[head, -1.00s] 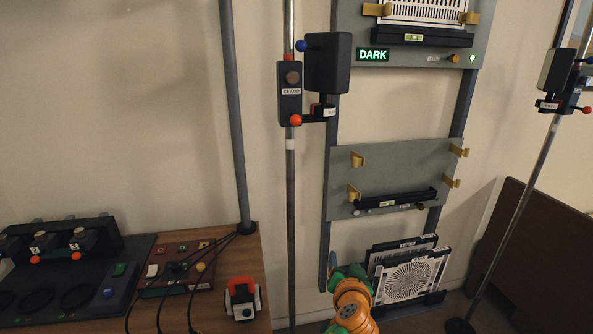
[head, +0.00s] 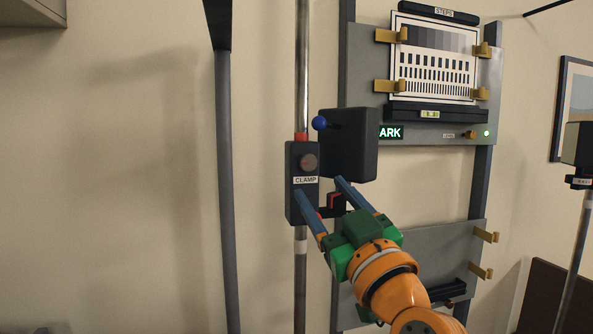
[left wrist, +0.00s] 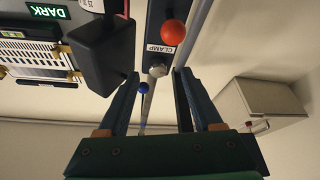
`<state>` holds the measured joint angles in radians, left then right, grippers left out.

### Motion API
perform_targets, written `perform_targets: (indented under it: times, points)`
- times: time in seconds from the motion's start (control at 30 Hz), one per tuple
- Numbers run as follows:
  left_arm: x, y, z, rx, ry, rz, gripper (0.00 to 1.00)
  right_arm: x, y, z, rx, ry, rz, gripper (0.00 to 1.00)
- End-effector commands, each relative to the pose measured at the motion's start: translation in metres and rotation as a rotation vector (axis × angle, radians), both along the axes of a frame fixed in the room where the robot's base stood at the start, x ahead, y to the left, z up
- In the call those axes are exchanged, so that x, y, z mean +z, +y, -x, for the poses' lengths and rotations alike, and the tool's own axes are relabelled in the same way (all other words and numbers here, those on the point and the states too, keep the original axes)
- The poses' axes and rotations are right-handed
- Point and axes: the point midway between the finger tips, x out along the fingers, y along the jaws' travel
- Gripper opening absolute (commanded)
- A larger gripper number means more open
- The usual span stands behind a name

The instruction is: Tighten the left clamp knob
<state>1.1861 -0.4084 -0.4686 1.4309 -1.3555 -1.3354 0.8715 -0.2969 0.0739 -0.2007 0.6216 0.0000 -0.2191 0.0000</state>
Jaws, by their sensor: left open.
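The left clamp (head: 302,203) is a dark block labelled CLAMP on the left upright pole (head: 301,70). It has a round grey knob (head: 308,162) above its label; the knob also shows in the left wrist view (left wrist: 158,70). A red ball (left wrist: 173,32) on the clamp shows in the left wrist view; in the head view the gripper mostly hides it. My left gripper (head: 318,187) is open and empty, its fingers pointing up at the clamp's front. In the left wrist view the knob lies between the fingers, beyond their tips. My right gripper is not in view.
A dark box (head: 349,145) with a blue ball (head: 319,123) juts out right of the clamp, close to the right finger. A grey panel (head: 365,90) with a test chart (head: 434,60) stands behind. A second clamp pole (head: 573,260) stands at far right.

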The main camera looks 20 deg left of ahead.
Motion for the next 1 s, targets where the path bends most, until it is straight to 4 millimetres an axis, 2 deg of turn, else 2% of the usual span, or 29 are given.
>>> perform_targets:
  times: [0.2, 0.3, 0.43, 0.67, 0.9, 1.0]
  points:
    - [0.023, 0.024, -0.027, 0.005, 0.001, -0.003, 0.67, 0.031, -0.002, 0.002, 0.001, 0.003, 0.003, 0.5]
    - [0.027, 0.034, -0.04, 0.004, 0.001, -0.003, 0.67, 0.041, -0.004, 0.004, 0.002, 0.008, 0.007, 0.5]
    - [0.027, 0.041, -0.049, 0.001, 0.001, 0.0, 0.67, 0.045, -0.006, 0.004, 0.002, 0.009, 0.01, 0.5]
    - [0.025, 0.042, -0.05, -0.001, 0.001, 0.0, 0.67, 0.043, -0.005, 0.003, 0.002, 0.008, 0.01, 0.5]
    - [0.025, 0.042, -0.05, -0.001, 0.001, -0.001, 0.02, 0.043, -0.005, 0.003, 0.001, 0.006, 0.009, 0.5]
    - [0.025, 0.042, -0.05, -0.001, 0.001, -0.001, 0.0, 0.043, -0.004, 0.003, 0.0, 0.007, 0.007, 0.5]
